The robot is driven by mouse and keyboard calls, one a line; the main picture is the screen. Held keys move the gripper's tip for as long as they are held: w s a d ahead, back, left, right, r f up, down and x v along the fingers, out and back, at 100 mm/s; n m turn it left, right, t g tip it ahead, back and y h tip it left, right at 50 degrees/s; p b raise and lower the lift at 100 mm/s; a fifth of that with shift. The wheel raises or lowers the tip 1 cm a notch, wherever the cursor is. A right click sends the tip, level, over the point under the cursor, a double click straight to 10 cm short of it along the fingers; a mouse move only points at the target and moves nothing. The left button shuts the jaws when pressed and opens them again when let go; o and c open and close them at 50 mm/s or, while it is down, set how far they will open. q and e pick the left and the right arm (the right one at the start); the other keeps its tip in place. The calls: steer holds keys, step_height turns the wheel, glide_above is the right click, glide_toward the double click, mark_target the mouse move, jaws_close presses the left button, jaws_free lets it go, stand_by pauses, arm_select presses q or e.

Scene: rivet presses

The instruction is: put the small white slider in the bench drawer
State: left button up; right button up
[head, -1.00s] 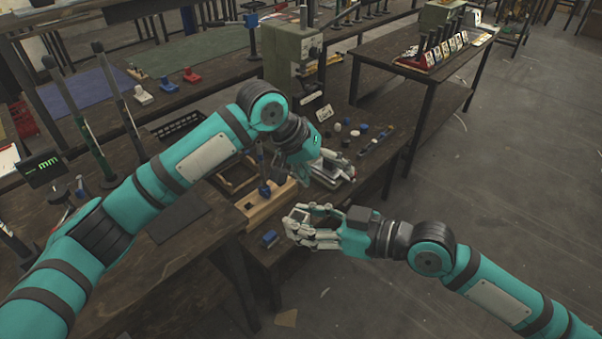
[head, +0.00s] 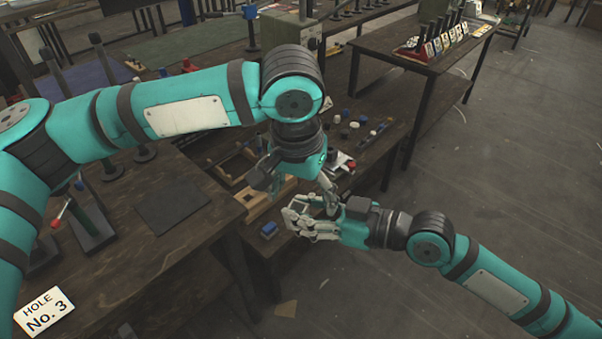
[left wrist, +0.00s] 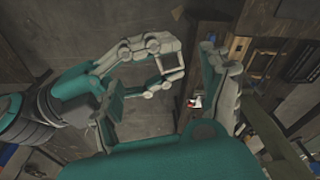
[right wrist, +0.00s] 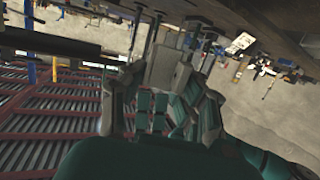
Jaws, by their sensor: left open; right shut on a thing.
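My right gripper (head: 298,217) is in front of the bench edge, shut on a small pale piece that may be the white slider; its fingers mostly hide it. In the left wrist view the right gripper (left wrist: 172,62) shows a small square outline at its tips. My left gripper (head: 325,200) is open, close above and beside the right one. Its fingers also show in the left wrist view (left wrist: 170,100), spread apart and empty. A dark surface below the bench edge, holding a blue block (head: 269,229), may be the open bench drawer; I cannot see it fully.
The bench holds a wooden block (head: 257,208), a dark mat (head: 171,206), and a small grey device with a red part (head: 351,164). Small white, black and blue pieces lie behind. Another table (head: 400,62) with a card rack stands at the back. The floor at right is clear.

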mark_target(306, 211)
arm_select(q)
steer(key=shift+w+d+f, duration=0.1)
steer(key=shift+w+f, duration=0.1)
steer(key=shift+f, duration=1.1)
steer(key=shift+w+d+f, duration=0.1)
steer(key=shift+w+f, duration=0.1)
steer(key=shift+f, duration=1.05)
steer(key=c, duration=1)
steer(key=shift+s+d+r, duration=0.1)
steer(key=shift+s+d, duration=0.15)
steer(key=c, duration=0.6)
arm_select(e)
steer(key=o, duration=0.9)
steer(key=shift+a, duration=0.1)
arm_select(q)
steer(key=shift+c, duration=0.2)
arm_select(e)
steer(key=shift+o, duration=0.7)
steer(key=shift+r, duration=0.1)
arm_select(q)
steer(key=shift+w+a, duration=0.1)
